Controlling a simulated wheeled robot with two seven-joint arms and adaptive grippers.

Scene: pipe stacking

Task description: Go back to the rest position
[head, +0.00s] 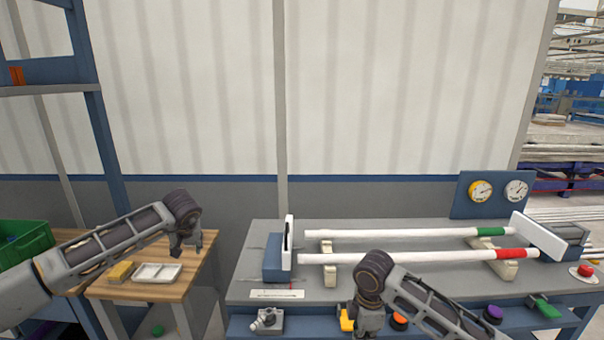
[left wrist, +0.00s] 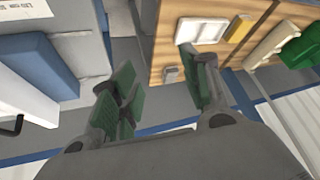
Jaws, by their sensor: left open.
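My left gripper (head: 186,243) hangs over the right part of the small wooden table at left. In the left wrist view its green-padded fingers (left wrist: 160,90) are spread apart with nothing between them. My right gripper (head: 369,320) points down at the front edge of the grey bench, partly cut by the frame, and its fingers cannot be made out. A white pipe with a green band (head: 400,234) lies across the cream supports on the bench. A white pipe with a red band (head: 410,257) lies in front of it, roughly parallel. Both grippers are apart from the pipes.
The grey bench (head: 250,290) has a blue-and-white end stop (head: 275,258) at left and a white plate (head: 538,239) at right. Two gauges (head: 497,191) stand behind. The wooden table (head: 125,290) holds a white tray (head: 157,272) and a yellow block (head: 121,271). A green bin (head: 28,240) is far left.

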